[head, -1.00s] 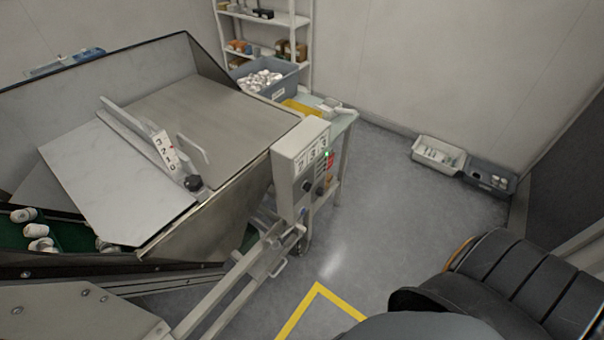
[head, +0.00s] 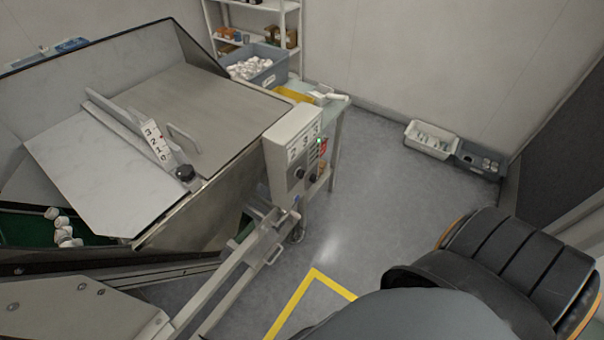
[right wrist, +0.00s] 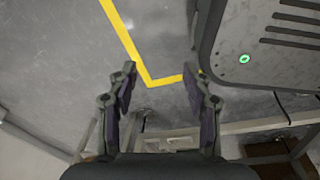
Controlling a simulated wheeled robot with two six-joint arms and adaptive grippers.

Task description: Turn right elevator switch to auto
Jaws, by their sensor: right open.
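A grey control box (head: 290,160) stands at the right side of the hopper in the head view. Its front carries dark rotary switches (head: 299,174), a green light and a red part at its right edge. The switch positions are too small to read. My right arm fills the lower right of the head view, apart from the box; its gripper is not visible there. In the right wrist view my right gripper (right wrist: 160,85) is open and empty, with floor between its fingers. The control box is not recognisable in that view. My left gripper is not in view.
The large metal hopper (head: 210,105) fills the left, with white caps (head: 62,226) on a green belt below. A metal rail (head: 225,285) runs below the box. A table with a grey bin (head: 262,72) stands behind.

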